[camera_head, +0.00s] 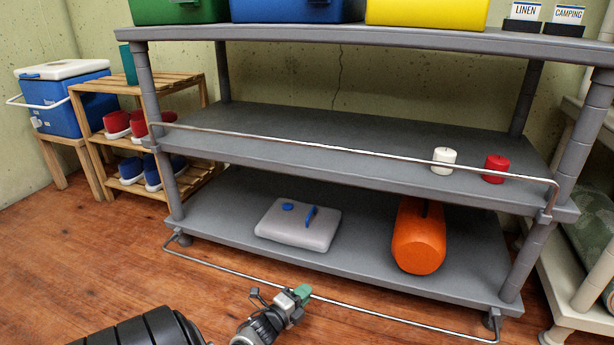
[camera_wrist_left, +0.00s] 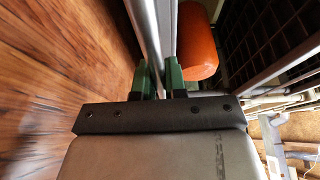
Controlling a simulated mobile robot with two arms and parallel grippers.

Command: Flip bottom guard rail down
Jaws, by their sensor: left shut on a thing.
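The bottom guard rail (camera_head: 400,319) is a thin metal bar hinged at both front posts of the grey shelf unit. It sits out in front of and below the edge of the bottom shelf (camera_head: 355,262), low over the wooden floor. My left gripper (camera_head: 303,293), with green fingertips, is shut on the rail near its middle. In the left wrist view the rail (camera_wrist_left: 145,30) runs between the green fingers of the left gripper (camera_wrist_left: 160,80). The upper guard rail (camera_head: 350,150) stands raised along the middle shelf. My right gripper is not in view.
A grey-white case (camera_head: 298,225) and an orange container (camera_head: 418,238) lie on the bottom shelf. A white candle (camera_head: 443,160) and a red candle (camera_head: 496,169) stand on the middle shelf. A wooden shoe rack (camera_head: 140,130) is at left. Floor in front is clear.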

